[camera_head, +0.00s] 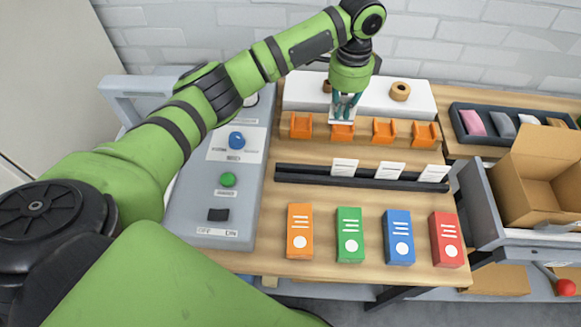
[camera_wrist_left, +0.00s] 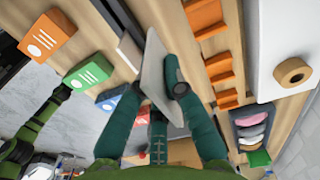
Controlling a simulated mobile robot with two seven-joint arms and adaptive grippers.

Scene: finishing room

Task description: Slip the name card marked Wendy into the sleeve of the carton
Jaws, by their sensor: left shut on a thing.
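My left gripper (camera_head: 345,104) is shut on a pale name card (camera_head: 342,117), held above the row of orange holders. In the left wrist view the card (camera_wrist_left: 156,70) stands between the dark green fingers, seen nearly edge-on. No name can be read on it. Three more white cards, left (camera_head: 345,166), middle (camera_head: 390,170) and right (camera_head: 434,173), stand in a dark rack (camera_head: 310,175). Orange (camera_head: 300,222), green (camera_head: 349,226), blue (camera_head: 398,229) and red (camera_head: 446,232) cartons lie in front. Which one has the sleeve I cannot tell. My right gripper is out of view.
Several orange holders (camera_head: 383,131) line the bench before a white block with a tape roll (camera_head: 400,91). A grey panel with a blue knob (camera_head: 236,140) and green button (camera_head: 228,179) is at left. An open cardboard box (camera_head: 536,180) and dark tray (camera_head: 457,123) are right.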

